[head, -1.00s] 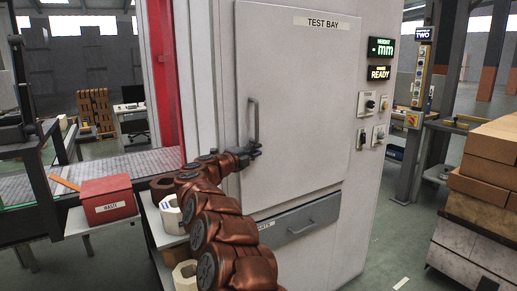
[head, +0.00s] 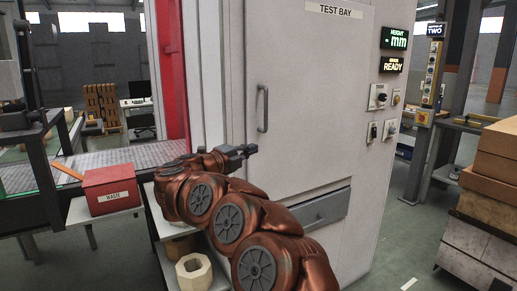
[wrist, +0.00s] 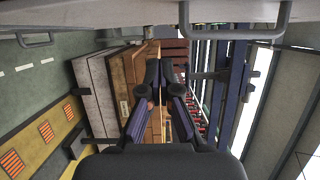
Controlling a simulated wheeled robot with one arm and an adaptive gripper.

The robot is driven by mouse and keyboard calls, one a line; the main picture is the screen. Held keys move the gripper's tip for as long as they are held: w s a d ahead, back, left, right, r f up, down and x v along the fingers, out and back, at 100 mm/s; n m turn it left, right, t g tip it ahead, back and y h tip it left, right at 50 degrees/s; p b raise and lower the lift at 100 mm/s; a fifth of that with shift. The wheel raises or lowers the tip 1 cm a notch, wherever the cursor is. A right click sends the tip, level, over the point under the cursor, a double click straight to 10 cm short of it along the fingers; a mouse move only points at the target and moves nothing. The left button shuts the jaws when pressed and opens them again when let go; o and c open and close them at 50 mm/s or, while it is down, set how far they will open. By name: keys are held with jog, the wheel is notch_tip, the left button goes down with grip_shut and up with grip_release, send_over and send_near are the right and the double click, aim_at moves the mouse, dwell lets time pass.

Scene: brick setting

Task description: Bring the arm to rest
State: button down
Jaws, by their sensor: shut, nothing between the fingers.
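My reddish-brown arm is bent low in front of the test bay cabinet (head: 310,75) in the head view. My gripper (head: 247,150) is at its far end, left of and below the grey vertical door handle (head: 263,108), and looks apart from it. In the wrist view my gripper (wrist: 160,68) has its dark fingers together with nothing between them. The cabinet door is closed.
A grey drawer (head: 318,209) sits below the door, partly hidden by my arm. Green floor (head: 385,255) lies clear between cabinet and stack.

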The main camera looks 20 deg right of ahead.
jog(key=shift+v, duration=0.8)
jog(key=shift+w, duration=0.1)
